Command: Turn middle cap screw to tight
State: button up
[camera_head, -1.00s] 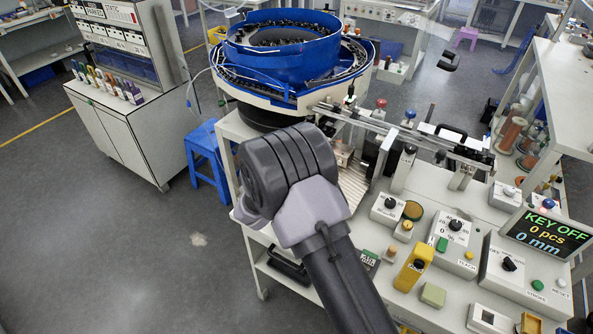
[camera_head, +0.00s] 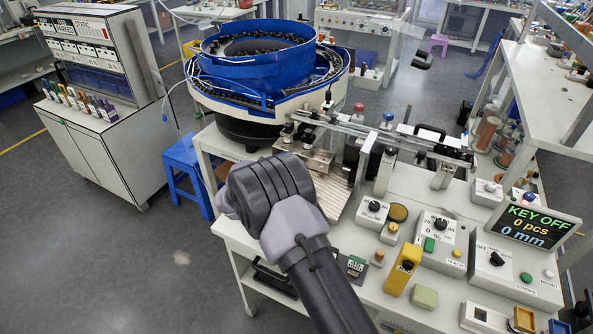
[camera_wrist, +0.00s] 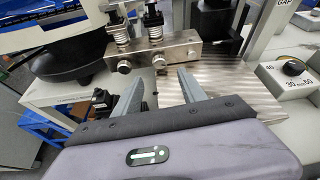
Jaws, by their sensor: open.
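A metal block (camera_wrist: 150,57) with round cap screws along its front face is ahead of my gripper in the wrist view. The middle cap screw (camera_wrist: 158,61) faces me, between a left screw (camera_wrist: 124,66) and a right one near the block's end. My gripper (camera_wrist: 159,82) is open and empty, its two grey fingers pointing toward the block on either side of the middle screw in the picture. The fingers appear apart from the screw. In the head view the block (camera_head: 312,161) shows just beyond my wrist, which hides the fingers and the screw faces.
Two spring-loaded posts (camera_wrist: 137,24) stand above the block. A ribbed plate (camera_wrist: 215,85) lies to its right. The blue bowl feeder (camera_head: 262,45) is behind, with a rail (camera_head: 380,128) running right. The control panel (camera_head: 440,230) with knobs is at right.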

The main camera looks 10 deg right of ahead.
jog(key=b+x, duration=0.2)
jog(key=x, duration=0.7)
jog(key=shift+w+d+f, duration=0.2)
jog(key=shift+w+d, duration=0.05)
grip_shut()
